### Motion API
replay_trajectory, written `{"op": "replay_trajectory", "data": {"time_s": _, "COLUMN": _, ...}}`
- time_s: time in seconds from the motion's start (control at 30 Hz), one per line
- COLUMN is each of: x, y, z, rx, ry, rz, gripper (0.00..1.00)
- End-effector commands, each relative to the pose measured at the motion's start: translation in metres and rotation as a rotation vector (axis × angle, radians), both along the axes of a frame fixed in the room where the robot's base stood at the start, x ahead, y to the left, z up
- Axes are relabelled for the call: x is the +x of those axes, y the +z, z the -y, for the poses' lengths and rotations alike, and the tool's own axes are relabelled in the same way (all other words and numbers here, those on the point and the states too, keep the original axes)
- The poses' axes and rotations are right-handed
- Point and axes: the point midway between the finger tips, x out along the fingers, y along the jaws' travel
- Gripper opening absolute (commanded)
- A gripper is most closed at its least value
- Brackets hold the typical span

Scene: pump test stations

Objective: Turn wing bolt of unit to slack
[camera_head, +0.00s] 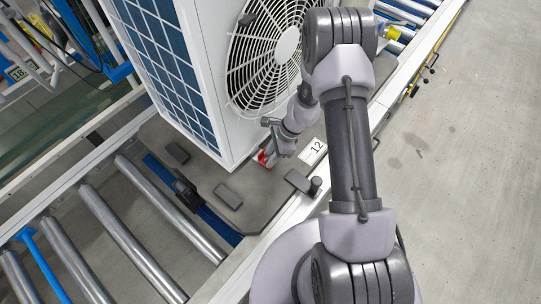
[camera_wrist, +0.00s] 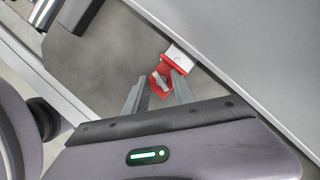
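The unit (camera_head: 190,70) is a large white box with a round fan grille and a blue finned side, standing on a dark grey pallet plate. A red clamp (camera_head: 263,159) sits at its lower corner; it shows larger in the wrist view (camera_wrist: 163,70), with a white block beside it. A small grey wing bolt (camera_wrist: 160,84) lies on the red part. My gripper (camera_wrist: 158,82) is open, with its two grey fingers on either side of the wing bolt and gaps visible. In the head view, my gripper (camera_head: 271,150) is low beside the clamp, partly hidden by my wrist.
The plate carries dark blocks (camera_head: 228,197) and a short dark post (camera_head: 316,185). Steel rollers (camera_head: 130,240) run at lower left. The floor at right (camera_head: 470,160) is clear.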

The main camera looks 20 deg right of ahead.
Motion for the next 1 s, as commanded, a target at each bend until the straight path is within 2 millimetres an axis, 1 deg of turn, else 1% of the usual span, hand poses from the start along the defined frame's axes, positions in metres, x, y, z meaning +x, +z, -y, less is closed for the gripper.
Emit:
{"op": "replay_trajectory", "data": {"time_s": 0.03, "x": 0.0000, "y": 0.0001, "z": 0.0000, "rx": 0.000, "ry": 0.000, "rz": 0.000, "gripper": 0.18}}
{"op": "replay_trajectory", "data": {"time_s": 0.1, "x": -0.0001, "y": 0.0001, "z": 0.0000, "rx": 0.000, "ry": 0.000, "rz": 0.000, "gripper": 0.05}}
{"op": "replay_trajectory", "data": {"time_s": 0.13, "x": -0.0002, "y": 0.0000, "z": 0.0000, "rx": 0.000, "ry": 0.000, "rz": 0.000, "gripper": 0.00}}
{"op": "replay_trajectory", "data": {"time_s": 1.0, "x": -0.0020, "y": -0.0008, "z": -0.0008, "rx": 0.002, "ry": 0.001, "rz": -0.005, "gripper": 0.00}}
